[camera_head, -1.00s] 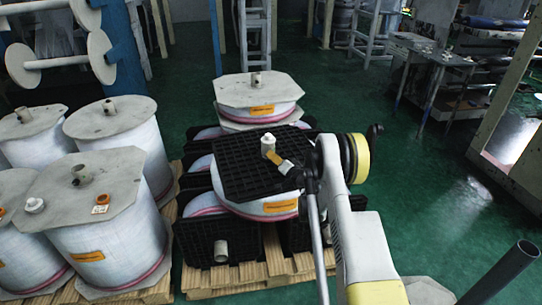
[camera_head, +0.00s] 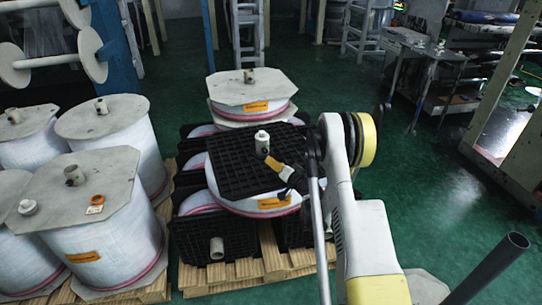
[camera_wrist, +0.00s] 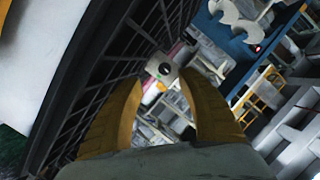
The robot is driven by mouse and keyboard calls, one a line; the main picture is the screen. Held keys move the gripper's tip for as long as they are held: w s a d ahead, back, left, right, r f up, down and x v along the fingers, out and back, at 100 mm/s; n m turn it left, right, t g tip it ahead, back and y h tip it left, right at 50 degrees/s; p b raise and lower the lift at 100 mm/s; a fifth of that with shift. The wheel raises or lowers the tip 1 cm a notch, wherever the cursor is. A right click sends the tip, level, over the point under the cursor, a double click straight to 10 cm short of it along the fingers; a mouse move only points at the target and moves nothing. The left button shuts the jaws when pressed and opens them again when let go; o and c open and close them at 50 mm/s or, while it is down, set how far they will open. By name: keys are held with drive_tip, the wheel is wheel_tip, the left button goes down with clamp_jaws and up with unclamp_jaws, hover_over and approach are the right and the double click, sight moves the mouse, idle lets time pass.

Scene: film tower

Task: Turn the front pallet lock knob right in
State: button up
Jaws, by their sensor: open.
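A white knob (camera_head: 262,141) stands upright on the black grid pallet (camera_head: 232,168), which lies on top of a film roll (camera_head: 258,206). My gripper (camera_head: 270,163) has yellow fingers and is just in front of and below the knob in the head view, apart from it. In the wrist view, the open gripper (camera_wrist: 161,80) has a pale round end with a dark hole (camera_wrist: 163,70) showing between and beyond its fingertips, probably the knob. The black grid (camera_wrist: 100,70) runs steeply along the left. Nothing is held.
Wrapped film rolls (camera_head: 118,225) with board tops crowd the left. Another roll (camera_head: 252,95) stands behind the black pallet. A wooden pallet (camera_head: 245,272) lies underneath. Green floor (camera_head: 440,200) is open to the right. A dark post (camera_head: 500,260) rises at lower right.

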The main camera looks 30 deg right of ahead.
sight(265, 150)
drive_tip(key=shift+w+a+r+n+g+h+p, duration=0.25)
drive_tip(key=shift+a+n+g+p, duration=0.2)
drive_tip(key=shift+n, duration=0.25)
drive_tip(key=shift+w+a+r+n+h, duration=0.15)
drive_tip(key=shift+w+a+n+h, duration=0.15)
drive_tip(key=shift+n, duration=0.2)
drive_tip(key=r+n+h+p, duration=0.1)
drive_tip(key=r+n+g+h, duration=0.1)
drive_tip(key=shift+w+a+r+n+p, duration=0.1)
drive_tip(key=shift+w+a+n+p, duration=0.05)
drive_tip(key=shift+w+n+p, duration=0.2)
drive_tip(key=shift+w+r, duration=0.1)
drive_tip(key=shift+w, duration=0.05)
drive_tip(key=b+x, duration=0.3)
drive_tip(key=x, duration=0.6)
drive_tip(key=shift+w+f+b, duration=0.15)
drive_tip(key=shift+f+b, duration=0.1)
drive_tip(key=shift+b, duration=0.05)
drive_tip(key=shift+w+d+f, duration=0.1)
drive_tip(key=shift+w+d, duration=0.2)
drive_tip(key=shift+w, duration=0.25)
clamp_jaws()
